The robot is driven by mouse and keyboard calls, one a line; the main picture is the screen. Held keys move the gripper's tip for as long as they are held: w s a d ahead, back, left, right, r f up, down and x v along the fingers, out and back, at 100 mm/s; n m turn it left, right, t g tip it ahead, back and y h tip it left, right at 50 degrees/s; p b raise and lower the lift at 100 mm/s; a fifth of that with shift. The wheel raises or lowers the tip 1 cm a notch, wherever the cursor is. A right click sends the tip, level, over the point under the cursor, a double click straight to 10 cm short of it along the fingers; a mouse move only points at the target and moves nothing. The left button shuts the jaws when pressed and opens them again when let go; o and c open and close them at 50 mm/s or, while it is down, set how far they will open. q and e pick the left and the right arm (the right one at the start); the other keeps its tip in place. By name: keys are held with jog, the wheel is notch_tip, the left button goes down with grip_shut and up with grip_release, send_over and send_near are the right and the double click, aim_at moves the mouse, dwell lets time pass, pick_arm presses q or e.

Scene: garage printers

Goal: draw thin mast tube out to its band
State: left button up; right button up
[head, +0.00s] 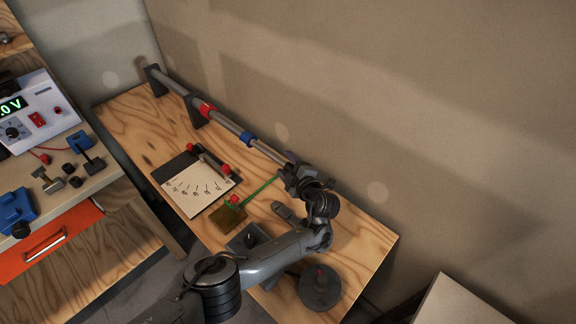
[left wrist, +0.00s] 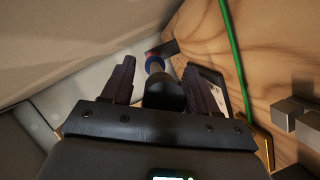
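The mast (head: 228,124) lies along the wall side of the wooden bench, held in dark stands. It has a red collar (head: 207,109) and a blue collar (head: 248,138). The pale thin tube (head: 268,151) runs from the blue collar to my left gripper (head: 290,168). In the left wrist view, my left gripper (left wrist: 159,68) has its fingers apart on both sides of a dark round end piece (left wrist: 163,94), with a gap at the left finger. The collars show beyond it. I cannot make out a band on the thin tube. My right gripper is out of view.
A dial card (head: 198,190) with a red-ended bar lies beside the mast. A dark round base (head: 320,287) stands at the front. The wall (head: 400,110) is close behind the mast.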

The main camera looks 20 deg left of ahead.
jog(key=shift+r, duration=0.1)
pick_arm(q)
jog(key=shift+s+d+r+p, duration=0.25)
jog(key=shift+s+d+p, duration=0.2)
jog(key=shift+p, duration=0.25)
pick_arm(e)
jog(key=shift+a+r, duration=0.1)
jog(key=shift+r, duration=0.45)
pick_arm(q)
jog(key=p+v, duration=0.6)
jog(key=v, duration=0.4)
jog(key=shift+s+d, duration=0.2)
jog(key=shift+s, duration=0.1)
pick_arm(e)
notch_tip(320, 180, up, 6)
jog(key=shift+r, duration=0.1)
